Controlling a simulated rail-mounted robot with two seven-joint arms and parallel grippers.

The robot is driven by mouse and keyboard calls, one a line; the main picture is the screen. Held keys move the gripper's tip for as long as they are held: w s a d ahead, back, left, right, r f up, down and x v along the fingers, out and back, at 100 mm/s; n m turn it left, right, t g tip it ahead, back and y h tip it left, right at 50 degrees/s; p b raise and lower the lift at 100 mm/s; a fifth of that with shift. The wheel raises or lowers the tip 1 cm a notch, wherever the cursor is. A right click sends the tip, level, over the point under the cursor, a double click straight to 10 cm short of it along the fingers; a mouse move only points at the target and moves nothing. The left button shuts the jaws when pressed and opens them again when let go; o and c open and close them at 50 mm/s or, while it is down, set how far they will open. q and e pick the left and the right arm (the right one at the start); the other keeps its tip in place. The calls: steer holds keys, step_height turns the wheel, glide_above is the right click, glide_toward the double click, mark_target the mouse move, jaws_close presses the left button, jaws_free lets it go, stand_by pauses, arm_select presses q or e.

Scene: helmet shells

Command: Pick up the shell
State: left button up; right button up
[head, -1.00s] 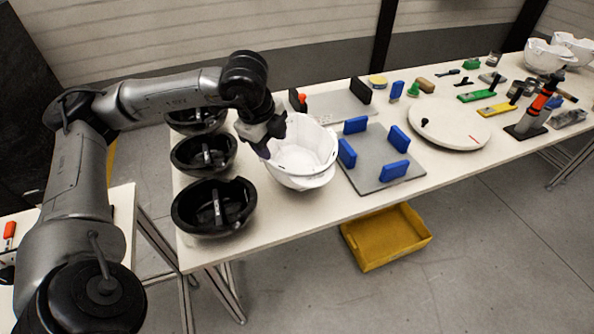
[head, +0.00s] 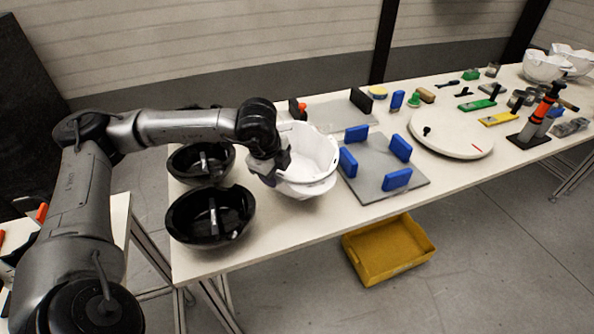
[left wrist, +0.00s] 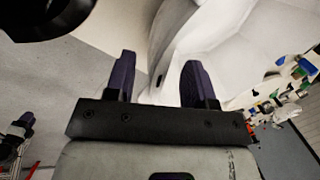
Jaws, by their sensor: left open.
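The white helmet shell (head: 310,158) sits open side up on the table, right of the black shell holders. My left gripper (head: 270,172) is at its left rim in the head view, partly covering that side. In the left wrist view the two dark fingers of my left gripper (left wrist: 159,78) are apart, and the wall of the white shell (left wrist: 215,45) rises beyond and between them. I cannot tell whether a finger touches the shell.
Black bowl-shaped holders (head: 210,240) stand left of the shell. A grey plate with blue blocks (head: 410,190) lies close on its right, with a white turntable (head: 455,132) beyond. A yellow bin (head: 380,262) is on the floor. More white shells (head: 545,66) stand far right.

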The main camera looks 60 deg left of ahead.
mark_target(279, 189)
arm_select(q)
steer(key=b+x, duration=0.1)
steer(key=x, duration=0.3)
steer(key=shift+d, duration=0.15)
jaws_close()
steer(key=shift+r, duration=0.1)
stand_by(1.1)
